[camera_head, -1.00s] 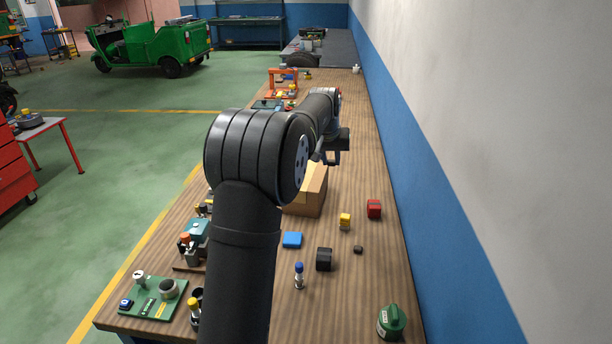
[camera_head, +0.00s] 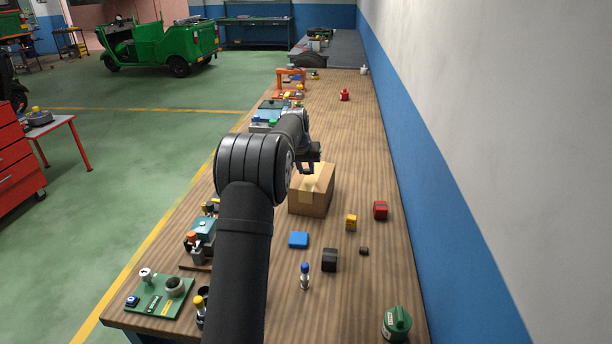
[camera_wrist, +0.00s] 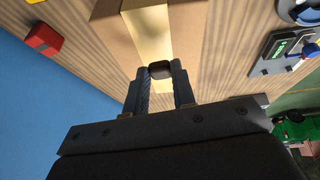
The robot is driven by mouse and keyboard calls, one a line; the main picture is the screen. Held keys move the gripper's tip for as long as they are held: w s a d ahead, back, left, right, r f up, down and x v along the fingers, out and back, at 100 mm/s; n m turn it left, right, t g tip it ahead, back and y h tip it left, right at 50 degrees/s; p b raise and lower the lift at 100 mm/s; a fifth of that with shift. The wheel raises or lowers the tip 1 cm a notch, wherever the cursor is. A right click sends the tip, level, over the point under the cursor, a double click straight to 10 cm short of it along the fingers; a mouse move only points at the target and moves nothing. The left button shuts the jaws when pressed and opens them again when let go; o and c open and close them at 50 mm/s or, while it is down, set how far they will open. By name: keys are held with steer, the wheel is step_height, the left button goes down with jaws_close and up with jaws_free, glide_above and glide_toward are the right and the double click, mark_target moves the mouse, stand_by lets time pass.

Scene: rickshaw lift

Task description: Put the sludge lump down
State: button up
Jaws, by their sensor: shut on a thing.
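My gripper (camera_wrist: 160,76) is shut on a small dark lump (camera_wrist: 160,70), which I take to be the sludge lump, held between the fingertips in the wrist view. In the head view my gripper (camera_head: 308,169) is at the cardboard box (camera_head: 309,200), over its top near the far side. The box, with a pale tape strip, also shows behind the fingertips in the wrist view (camera_wrist: 112,24). I cannot tell whether the lump touches the box. The held lump is not clear in the head view.
A yellow block (camera_head: 351,223), a red block (camera_head: 380,210), a black block (camera_head: 329,260), a blue block (camera_head: 298,240) and a small dark piece (camera_head: 364,251) lie near the box. A green canister (camera_head: 397,323) stands at the front right.

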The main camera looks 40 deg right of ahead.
mark_target(308, 182)
steer(key=shift+f, duration=1.35)
steer(key=shift+f, duration=0.15)
steer(key=o, duration=0.9)
steer(key=shift+o, duration=0.2)
steer(key=v, duration=1.2)
